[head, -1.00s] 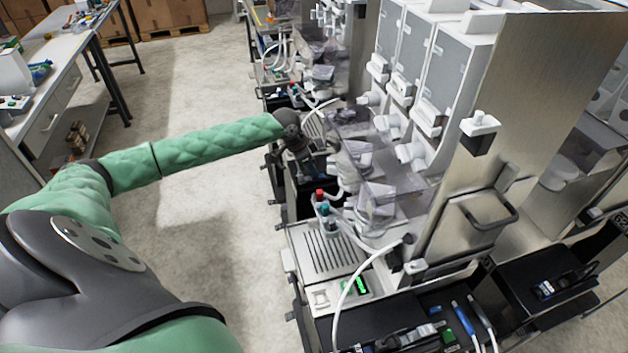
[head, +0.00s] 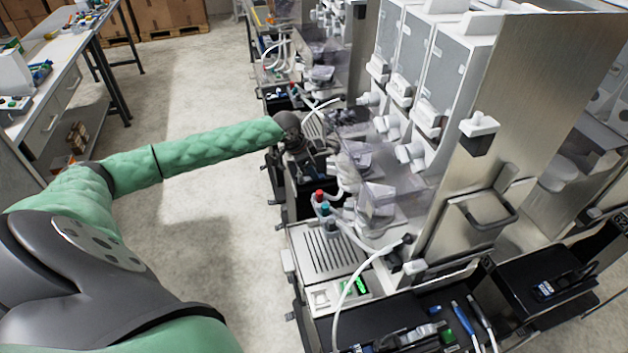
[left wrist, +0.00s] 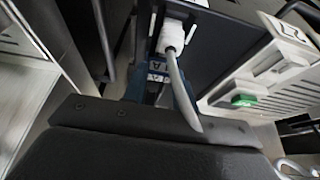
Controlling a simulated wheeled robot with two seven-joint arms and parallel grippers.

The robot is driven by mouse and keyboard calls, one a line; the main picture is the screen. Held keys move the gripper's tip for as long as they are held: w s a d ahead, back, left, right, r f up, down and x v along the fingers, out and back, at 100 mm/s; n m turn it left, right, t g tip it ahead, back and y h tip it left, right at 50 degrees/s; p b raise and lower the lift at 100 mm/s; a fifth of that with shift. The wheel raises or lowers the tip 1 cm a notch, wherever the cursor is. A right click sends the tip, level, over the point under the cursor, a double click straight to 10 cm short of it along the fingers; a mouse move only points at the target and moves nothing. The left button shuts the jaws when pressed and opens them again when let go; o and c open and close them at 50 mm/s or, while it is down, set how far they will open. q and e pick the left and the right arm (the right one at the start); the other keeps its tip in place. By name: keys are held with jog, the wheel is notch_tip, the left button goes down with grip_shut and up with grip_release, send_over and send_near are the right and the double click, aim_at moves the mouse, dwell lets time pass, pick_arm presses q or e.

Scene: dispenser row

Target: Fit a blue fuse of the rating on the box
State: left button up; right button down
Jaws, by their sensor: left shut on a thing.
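My left gripper (head: 314,172) is low beside the row of dispensers, at the end of the green arm. In the left wrist view it is shut on a blue fuse (left wrist: 157,68) with a pale label, next to a dark box face. The rating on the label is too small to read. A white plug with a grey cable (left wrist: 173,36) sits just in front of the fuse and partly covers the view. Whether the fuse touches a socket I cannot tell. My right gripper is not in view.
Dispensers with clear covers (head: 378,205) stand to the right of my gripper. Red and teal caps (head: 320,197), a drip tray (head: 322,250) and a hose (head: 345,300) are nearer. The floor at left is clear.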

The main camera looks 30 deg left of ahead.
pick_arm(q)
jog(key=shift+f, duration=0.1)
dwell(0.6)
jog(key=o, duration=1.3)
jog(key=shift+p, duration=0.3)
notch_tip(320, 180, up, 7)
jog(key=p, duration=0.5)
